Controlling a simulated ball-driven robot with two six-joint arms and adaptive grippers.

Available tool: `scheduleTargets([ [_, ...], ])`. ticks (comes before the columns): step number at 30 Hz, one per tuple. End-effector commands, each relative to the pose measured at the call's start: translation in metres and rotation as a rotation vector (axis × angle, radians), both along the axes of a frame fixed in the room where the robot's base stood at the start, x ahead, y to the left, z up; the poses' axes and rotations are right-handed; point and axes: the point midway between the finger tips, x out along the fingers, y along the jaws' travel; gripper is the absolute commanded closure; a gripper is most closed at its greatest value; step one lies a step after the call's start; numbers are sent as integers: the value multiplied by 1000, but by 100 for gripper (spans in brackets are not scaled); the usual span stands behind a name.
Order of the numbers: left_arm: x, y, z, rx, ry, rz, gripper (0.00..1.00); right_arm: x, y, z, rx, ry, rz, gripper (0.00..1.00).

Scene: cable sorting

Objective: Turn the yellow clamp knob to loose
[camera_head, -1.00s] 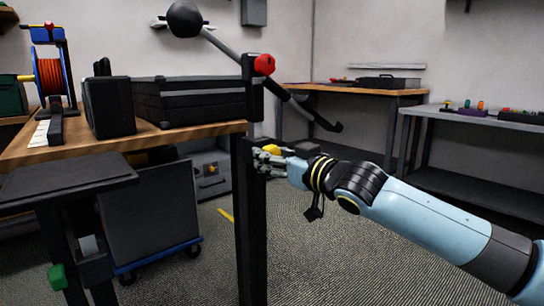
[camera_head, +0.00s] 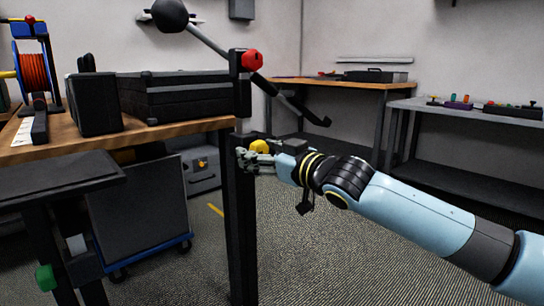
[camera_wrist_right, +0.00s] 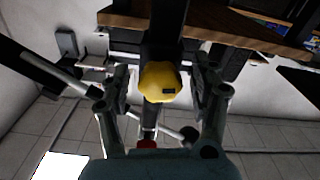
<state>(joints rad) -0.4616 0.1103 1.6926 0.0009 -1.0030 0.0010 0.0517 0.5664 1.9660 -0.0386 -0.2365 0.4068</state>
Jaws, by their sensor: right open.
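The yellow clamp knob (camera_head: 260,146) sits on the dark upright post (camera_head: 238,215) by the corner of the wooden table. In the right wrist view the lobed yellow knob (camera_wrist_right: 160,82) is in the middle, between my two fingers. My right gripper (camera_head: 250,158) is open around the knob, one finger on each side, with a gap visible at each side in the wrist view (camera_wrist_right: 160,92). In the head view its fingers partly cover the knob's lower part. My left gripper is not in view.
A red knob (camera_head: 252,61) and a slanted dark rod (camera_head: 290,98) are higher on the post. The wooden table (camera_head: 60,152) holds black cases (camera_head: 185,95) and an orange cable reel (camera_head: 35,72). Open floor (camera_head: 340,250) lies right of the post.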

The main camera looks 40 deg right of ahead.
Motion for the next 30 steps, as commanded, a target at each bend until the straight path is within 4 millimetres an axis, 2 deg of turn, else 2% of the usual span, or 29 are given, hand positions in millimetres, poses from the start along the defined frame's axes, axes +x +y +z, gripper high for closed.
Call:
scheduleTargets([
  [5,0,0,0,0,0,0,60,-14,-2,-1,-4,5,-1,38],
  [27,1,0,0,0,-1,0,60,-105,-9,-3,-10,11,0,38],
  [30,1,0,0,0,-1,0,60,-113,-9,-2,-8,7,1,38],
])
